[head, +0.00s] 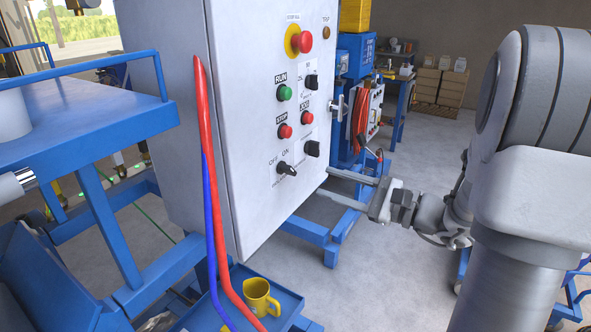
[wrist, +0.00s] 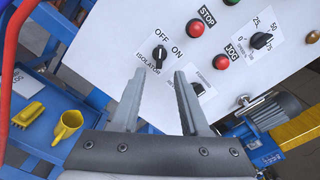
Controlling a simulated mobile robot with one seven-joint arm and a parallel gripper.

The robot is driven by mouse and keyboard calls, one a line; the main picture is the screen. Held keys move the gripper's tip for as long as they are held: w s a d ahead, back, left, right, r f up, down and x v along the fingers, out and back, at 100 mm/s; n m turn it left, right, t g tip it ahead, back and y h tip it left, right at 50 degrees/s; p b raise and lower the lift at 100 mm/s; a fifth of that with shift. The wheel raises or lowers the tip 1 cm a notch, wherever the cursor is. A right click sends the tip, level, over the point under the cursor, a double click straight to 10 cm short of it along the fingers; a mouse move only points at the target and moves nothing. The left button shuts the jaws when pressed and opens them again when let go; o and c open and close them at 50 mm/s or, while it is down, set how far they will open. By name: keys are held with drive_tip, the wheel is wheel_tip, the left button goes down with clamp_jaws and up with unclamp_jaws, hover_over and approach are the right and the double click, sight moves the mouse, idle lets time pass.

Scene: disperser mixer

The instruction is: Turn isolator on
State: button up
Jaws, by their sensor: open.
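The isolator (head: 286,168) is a small black rotary knob low on the white control panel (head: 240,110), with OFF and ON printed above it. In the wrist view the isolator knob (wrist: 158,56) stands beyond my fingertips, roughly in line with the gap between them, and its handle points toward the OFF mark. My gripper (head: 332,182) is right of the panel in the head view, with its fingers pointing left toward the panel. In the wrist view my gripper (wrist: 157,73) is open and empty, and the fingers appear apart from the knob.
Green RUN (head: 284,93), red STOP (head: 285,131) and red JOG (head: 307,118) buttons, other black knobs and a red emergency stop (head: 304,41) share the panel. Red and blue hoses (head: 207,150) hang at its left edge. A yellow jug (head: 259,297) sits on a blue tray below.

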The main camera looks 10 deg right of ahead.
sight(293, 171)
drive_tip(key=x, duration=0.9)
drive_tip(key=shift+p, duration=0.35)
clamp_jaws()
